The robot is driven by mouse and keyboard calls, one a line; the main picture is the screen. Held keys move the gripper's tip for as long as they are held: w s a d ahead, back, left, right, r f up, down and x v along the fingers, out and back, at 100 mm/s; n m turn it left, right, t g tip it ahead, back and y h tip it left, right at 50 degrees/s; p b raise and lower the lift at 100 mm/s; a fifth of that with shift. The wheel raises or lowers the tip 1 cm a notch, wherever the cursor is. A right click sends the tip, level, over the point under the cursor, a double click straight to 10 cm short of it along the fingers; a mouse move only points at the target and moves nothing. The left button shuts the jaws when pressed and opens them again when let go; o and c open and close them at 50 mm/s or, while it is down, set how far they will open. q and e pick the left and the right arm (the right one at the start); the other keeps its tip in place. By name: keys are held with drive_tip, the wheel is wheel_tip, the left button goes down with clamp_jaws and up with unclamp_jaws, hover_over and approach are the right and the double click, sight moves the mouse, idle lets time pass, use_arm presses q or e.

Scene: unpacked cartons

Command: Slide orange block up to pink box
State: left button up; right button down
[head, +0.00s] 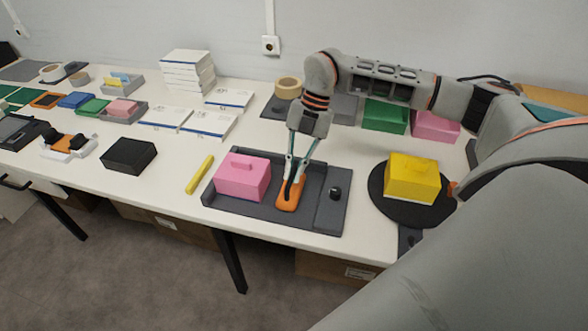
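The orange block (288,204) is a narrow upright piece in a dark grey tray (333,214), right of the pink box (241,184). The pink box has a raised grip on top and sits at the tray's left side. A narrow gap shows between block and box. My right gripper (293,182) reaches down from above, its fingers closed together at the top of the orange block; they hide part of it. My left gripper is out of view.
A small black knob (335,192) sits on the tray's right part. A yellow box (411,178) stands on a round black mat (383,195) to the right. A yellow stick (200,174) and a black box (129,155) lie left of the tray. White books (188,72) are stacked behind.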

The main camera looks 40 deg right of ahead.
drive_tip(key=shift+w+a, duration=1.4)
drive_tip(key=shift+w, duration=0.3)
drive_tip(key=c, duration=2.1)
unclamp_jaws()
drive_tip(key=shift+c, duration=0.2)
